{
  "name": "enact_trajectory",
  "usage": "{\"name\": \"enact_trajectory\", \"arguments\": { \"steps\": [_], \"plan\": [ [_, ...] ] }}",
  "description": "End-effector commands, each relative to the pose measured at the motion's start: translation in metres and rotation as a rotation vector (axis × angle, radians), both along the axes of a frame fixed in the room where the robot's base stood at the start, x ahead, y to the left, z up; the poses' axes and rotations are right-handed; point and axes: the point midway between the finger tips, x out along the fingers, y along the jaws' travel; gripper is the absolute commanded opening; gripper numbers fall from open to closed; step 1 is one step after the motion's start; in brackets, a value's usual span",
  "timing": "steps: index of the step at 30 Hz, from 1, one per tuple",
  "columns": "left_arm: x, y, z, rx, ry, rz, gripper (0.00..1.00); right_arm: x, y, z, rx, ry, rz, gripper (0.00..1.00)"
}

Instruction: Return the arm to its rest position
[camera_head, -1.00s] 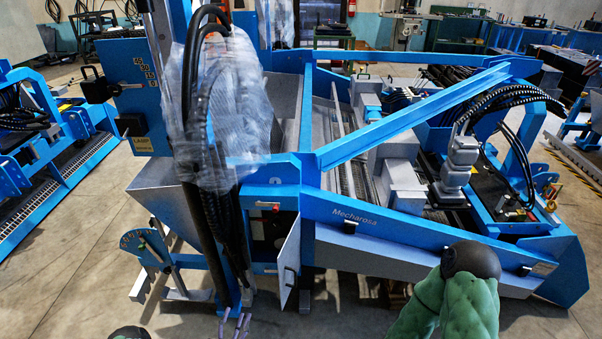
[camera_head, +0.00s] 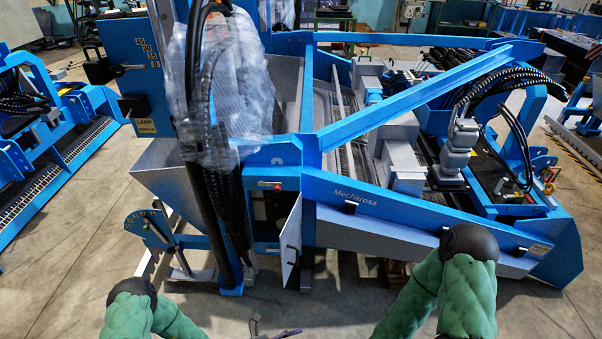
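My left arm (camera_head: 140,312) comes in at the bottom left, with a black joint and a green-covered link bending down and to the right. My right arm (camera_head: 462,290) stands at the bottom right, its link bending down and to the left. A small purple-grey part (camera_head: 268,333) shows at the bottom edge between the arms. It looks like gripper fingers, probably of my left gripper, but it is cut off. I cannot tell whether it is open or shut. My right gripper is below the picture.
A large blue machine (camera_head: 360,215) stands just ahead and fills the middle. Its small grey door (camera_head: 291,243) stands ajar toward me. A grey hopper (camera_head: 165,190) is at its left. Another blue machine (camera_head: 45,130) is at the far left. Concrete floor (camera_head: 75,270) is free at the lower left.

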Motion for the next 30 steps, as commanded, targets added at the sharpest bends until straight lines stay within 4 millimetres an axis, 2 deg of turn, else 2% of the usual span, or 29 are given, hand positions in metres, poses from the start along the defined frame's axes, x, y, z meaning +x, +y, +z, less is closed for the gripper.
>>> {"name": "enact_trajectory", "arguments": {
  "steps": [1, 2, 5, 6, 9, 12, 15, 18, 21, 25, 26, 30],
  "plan": [
    [-0.024, -0.01, -0.001, 0.081, -0.087, -0.124, 0.66, 0.0, 0.0, 0.0, 0.0, 0.0, 0.0, 0.3],
    [-0.04, -0.014, -0.004, 0.13, -0.15, -0.203, 0.66, 0.0, 0.0, 0.0, 0.0, 0.0, 0.0, 0.3],
    [-0.089, -0.016, -0.015, 0.275, -0.384, -0.465, 0.66, 0.0, 0.0, 0.0, 0.0, 0.0, 0.0, 0.3],
    [-0.107, -0.013, -0.02, 0.325, -0.489, -0.572, 0.66, 0.0, 0.0, 0.0, 0.0, 0.0, 0.0, 0.3],
    [-0.142, 0.004, -0.033, 0.426, -0.773, -0.831, 0.66, 0.0, 0.0, 0.001, 0.0, 0.0, 0.0, 0.3],
    [-0.162, 0.028, -0.046, 0.497, -1.087, -1.084, 0.66, 0.0, 0.0, 0.001, 0.0, 0.0, 0.0, 0.3],
    [-0.166, 0.053, -0.056, 0.534, -1.427, -1.324, 0.66, 0.0, 0.0, 0.001, 0.0, 0.0, 0.0, 0.3],
    [-0.154, 0.073, -0.06, 0.546, -1.781, -1.541, 0.66, 0.0, 0.0, 0.001, 0.0, 0.0, 0.0, 0.3],
    [-0.135, 0.083, -0.058, 0.535, -2.113, -1.714, 0.66, 0.0, 0.0, 0.001, 0.0, 0.0, 0.0, 0.3],
    [-0.111, 0.084, -0.049, 0.513, -2.447, -1.857, 0.66, 0.0, 0.0, 0.001, 0.0, 0.0, 0.0, 0.3],
    [-0.107, 0.084, -0.047, -0.499, 2.458, 1.844, 0.66, 0.0, 0.0, 0.001, 0.0, 0.0, 0.0, 0.3],
    [-0.095, 0.081, -0.04, -0.443, 2.37, 1.724, 0.66, 0.0, 0.0, 0.001, 0.0, 0.0, 0.0, 0.3]
  ]
}}
